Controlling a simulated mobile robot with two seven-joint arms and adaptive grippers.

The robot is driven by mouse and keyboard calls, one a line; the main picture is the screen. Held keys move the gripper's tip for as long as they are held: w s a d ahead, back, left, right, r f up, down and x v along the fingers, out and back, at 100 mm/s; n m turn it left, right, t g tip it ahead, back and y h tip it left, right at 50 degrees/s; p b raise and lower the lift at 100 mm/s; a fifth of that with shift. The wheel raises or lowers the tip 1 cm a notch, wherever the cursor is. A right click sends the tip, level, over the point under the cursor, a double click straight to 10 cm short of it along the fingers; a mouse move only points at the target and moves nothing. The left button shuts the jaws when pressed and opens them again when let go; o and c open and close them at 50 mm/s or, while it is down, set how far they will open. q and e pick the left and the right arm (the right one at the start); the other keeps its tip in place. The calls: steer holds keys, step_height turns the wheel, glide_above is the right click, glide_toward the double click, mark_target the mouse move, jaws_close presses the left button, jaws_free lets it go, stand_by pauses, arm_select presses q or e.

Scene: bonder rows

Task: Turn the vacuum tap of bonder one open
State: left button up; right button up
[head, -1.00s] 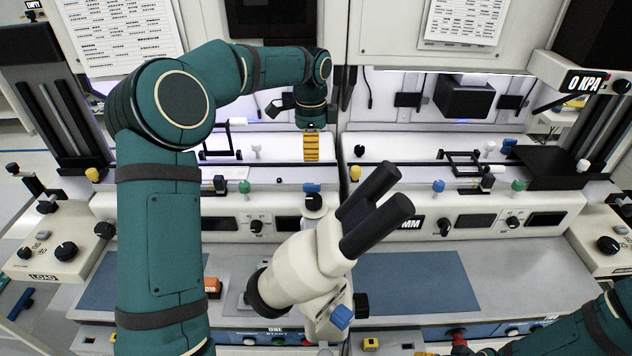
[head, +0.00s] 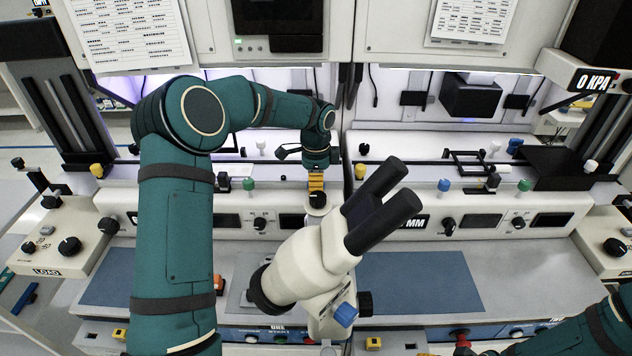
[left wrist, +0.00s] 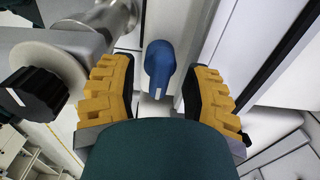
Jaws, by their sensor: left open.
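My left gripper (head: 316,184) is low over the left bonder's rear ledge, fingers pointing down. In the left wrist view its two yellow fingers (left wrist: 158,92) are open, one on each side of a blue tap handle (left wrist: 159,66). The handle has a white mark and stands in the gap, with space showing on both sides; I see no contact. In the head view this tap is hidden behind the gripper and the black knob. The left bonder's front carries the label ONE (head: 277,330). My right gripper does not show; only part of the right arm is at bottom right.
A black knob (left wrist: 30,92) on a metal part is close beside the left finger. The microscope (head: 318,255) stands in front of the gripper. Green (head: 248,184) and white (head: 261,145) taps stand to the left. Another blue tap (head: 443,185) is on the right bonder.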

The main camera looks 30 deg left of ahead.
arm_select(q)
jaws_close()
steer(key=shift+n, duration=0.4)
steer(key=n, duration=0.3)
steer(key=shift+n, duration=0.4)
steer(key=n, duration=0.4)
steer(key=shift+n, duration=0.3)
steer(key=n, duration=0.4)
steer(key=shift+f+n, duration=0.1)
steer(key=shift+n, duration=2.4)
